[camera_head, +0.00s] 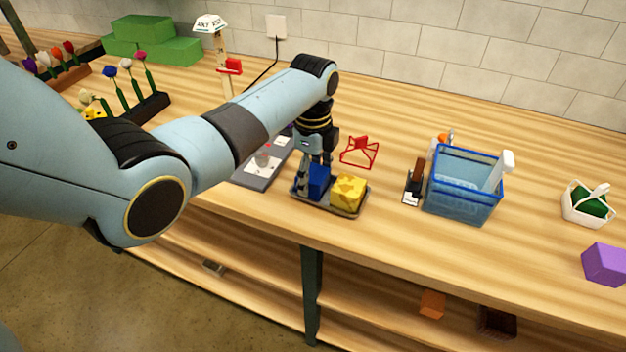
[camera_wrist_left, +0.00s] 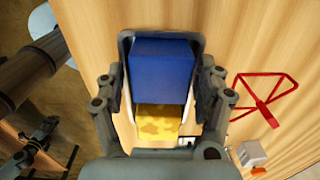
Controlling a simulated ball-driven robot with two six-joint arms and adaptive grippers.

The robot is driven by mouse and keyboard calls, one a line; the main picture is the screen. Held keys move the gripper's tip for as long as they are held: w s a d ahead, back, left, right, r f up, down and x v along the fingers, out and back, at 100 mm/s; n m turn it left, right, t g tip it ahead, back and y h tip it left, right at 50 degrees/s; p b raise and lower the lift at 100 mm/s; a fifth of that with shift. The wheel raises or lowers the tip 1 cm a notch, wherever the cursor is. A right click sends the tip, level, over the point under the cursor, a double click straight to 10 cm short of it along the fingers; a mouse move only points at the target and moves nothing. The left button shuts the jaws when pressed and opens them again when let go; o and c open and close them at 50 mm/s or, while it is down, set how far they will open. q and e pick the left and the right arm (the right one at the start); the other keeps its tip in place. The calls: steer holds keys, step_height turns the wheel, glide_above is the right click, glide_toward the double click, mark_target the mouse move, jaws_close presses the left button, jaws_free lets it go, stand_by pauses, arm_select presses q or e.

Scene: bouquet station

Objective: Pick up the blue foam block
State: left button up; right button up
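The blue foam block (camera_head: 318,182) stands in a dark grey tray (camera_head: 335,208), to the left of a yellow sponge-like block (camera_head: 348,191). My left gripper (camera_head: 316,166) points down over the blue block. In the left wrist view the blue block (camera_wrist_left: 161,72) lies between the two spread fingers of the left gripper (camera_wrist_left: 161,84), with narrow gaps seeming to show on both sides. The yellow block (camera_wrist_left: 158,121) shows below it. A dark jointed part at the lower left of the wrist view may be my right gripper (camera_wrist_left: 42,140); its fingers are unclear.
A red wire stand (camera_head: 360,152) is behind the tray. A blue basket (camera_head: 462,210) stands to the right, and a purple block (camera_head: 605,264) lies farther right. A grey board (camera_head: 258,182) is just left of the tray.

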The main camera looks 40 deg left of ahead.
arm_select(q)
steer(key=c, duration=1)
steer(key=shift+r, duration=0.1)
